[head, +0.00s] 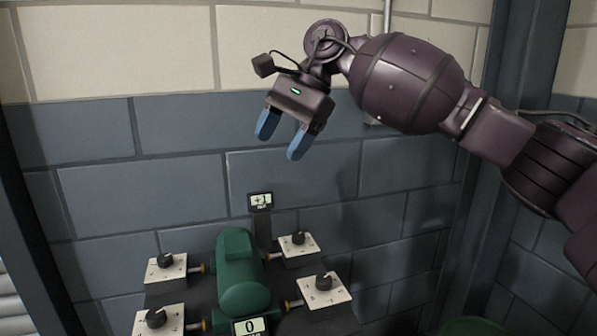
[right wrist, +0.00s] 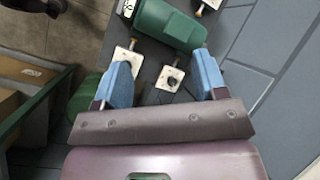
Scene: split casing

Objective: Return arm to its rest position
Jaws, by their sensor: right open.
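My right gripper (head: 283,138) hangs in the air above the green casing, with its two blue fingers apart and nothing between them. In the right wrist view the same gripper (right wrist: 160,82) is open, with the casing beyond its fingers. The green casing (head: 238,270) stands below the gripper in the head view and shows at the top of the right wrist view (right wrist: 172,24). My right arm reaches in from the right edge of the head view, raised and bent. My left arm and left gripper are not in view.
White plates with black knobs stand around the casing: upper left (head: 166,267), lower left (head: 158,321), upper right (head: 298,243) and lower right (head: 323,289). A small display (head: 260,201) stands behind. A blue-grey block wall (head: 290,180) closes the back, with dark posts either side.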

